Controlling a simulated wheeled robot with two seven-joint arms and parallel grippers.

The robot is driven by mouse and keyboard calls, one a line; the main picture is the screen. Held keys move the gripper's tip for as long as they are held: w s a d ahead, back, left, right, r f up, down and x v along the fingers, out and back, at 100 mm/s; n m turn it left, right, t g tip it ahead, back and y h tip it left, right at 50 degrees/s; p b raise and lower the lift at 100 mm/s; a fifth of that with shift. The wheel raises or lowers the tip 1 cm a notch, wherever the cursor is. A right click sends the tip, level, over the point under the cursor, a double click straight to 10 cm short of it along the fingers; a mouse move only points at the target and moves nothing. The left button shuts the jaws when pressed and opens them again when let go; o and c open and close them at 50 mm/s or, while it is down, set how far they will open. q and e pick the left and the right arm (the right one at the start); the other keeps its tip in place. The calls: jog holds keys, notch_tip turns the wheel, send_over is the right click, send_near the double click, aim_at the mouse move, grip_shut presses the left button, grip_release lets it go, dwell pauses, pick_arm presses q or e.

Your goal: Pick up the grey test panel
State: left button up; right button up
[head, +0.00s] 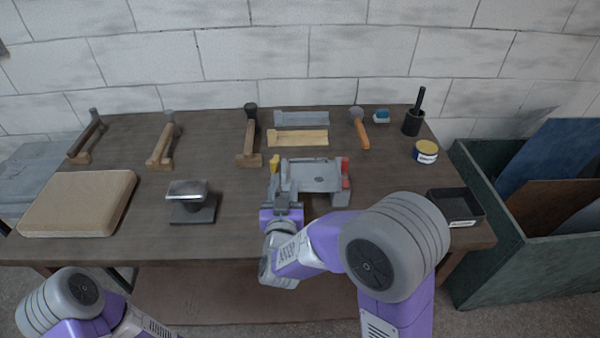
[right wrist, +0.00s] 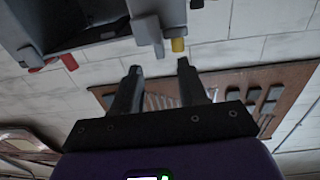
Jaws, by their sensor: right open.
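A grey flat panel (head: 315,176) lies in a grey fixture with red end pieces (head: 346,170) near the middle of the bench; this may be the grey test panel. A second flat grey strip (head: 302,118) lies farther back, so I cannot tell for certain which is meant. My right gripper (head: 284,188) is at the fixture's front left side. In the right wrist view its two fingers (right wrist: 158,75) are apart with nothing held between them. The fixture (right wrist: 85,25) shows there at the upper left, beyond the fingertips. My left gripper is out of view.
A wooden strip (head: 298,139) lies behind the fixture. A metal block on a stand (head: 190,200) and a tan pad (head: 78,204) are to the left. A black tray (head: 456,206) and a yellow-lidded tin (head: 426,151) are to the right.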

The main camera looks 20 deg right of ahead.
aim_at(283, 174)
jog(key=x, duration=0.5)
jog(key=shift+b, duration=0.3)
grip_shut()
